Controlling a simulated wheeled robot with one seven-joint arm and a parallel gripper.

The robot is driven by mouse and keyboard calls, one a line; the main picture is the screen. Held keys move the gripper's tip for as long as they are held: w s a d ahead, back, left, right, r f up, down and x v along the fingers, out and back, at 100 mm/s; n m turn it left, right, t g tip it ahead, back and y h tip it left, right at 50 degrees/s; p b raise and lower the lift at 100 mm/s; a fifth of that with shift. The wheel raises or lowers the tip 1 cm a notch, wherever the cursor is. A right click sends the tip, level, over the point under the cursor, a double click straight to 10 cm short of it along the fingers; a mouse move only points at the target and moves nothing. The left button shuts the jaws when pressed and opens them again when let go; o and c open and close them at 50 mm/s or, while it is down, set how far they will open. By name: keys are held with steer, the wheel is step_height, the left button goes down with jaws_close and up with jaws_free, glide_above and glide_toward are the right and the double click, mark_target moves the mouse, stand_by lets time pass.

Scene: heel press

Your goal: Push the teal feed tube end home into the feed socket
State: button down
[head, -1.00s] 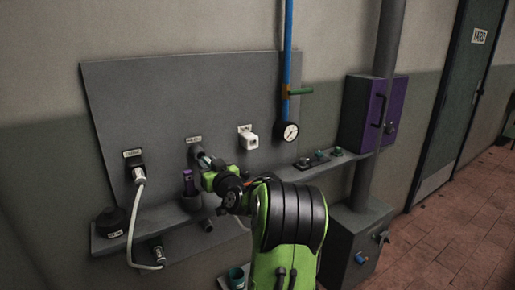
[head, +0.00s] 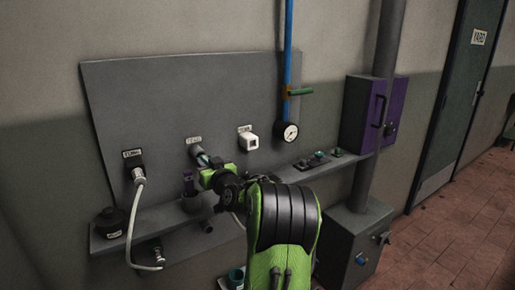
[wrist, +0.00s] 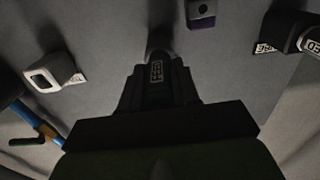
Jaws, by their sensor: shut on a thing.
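The feed socket (head: 196,151) is on the grey wall panel, below a small label, left of the panel's middle. My gripper (head: 205,165) is in front of it. In the wrist view my gripper (wrist: 157,88) is shut on a dark piece with a small printed label (wrist: 156,72). Its tip meets a dark round part at the panel. How deep the tube end sits is hidden.
A white square fitting (head: 248,142) is right of the socket, and a plugged pale hose (head: 139,210) hangs at the left. A shelf (head: 165,216) with small items runs below. A blue pipe with a gauge (head: 290,132) and a purple box (head: 366,113) stand further right.

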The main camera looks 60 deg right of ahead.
steer(key=shift+x, duration=0.8)
steer(key=c, duration=0.8)
jaws_free()
steer(key=shift+o, duration=0.2)
steer(key=b+v, duration=0.2)
steer(key=v, duration=1.3)
steer(key=shift+s+a+b, duration=0.15)
steer(key=shift+s+b, duration=0.2)
steer(key=shift+b, duration=0.05)
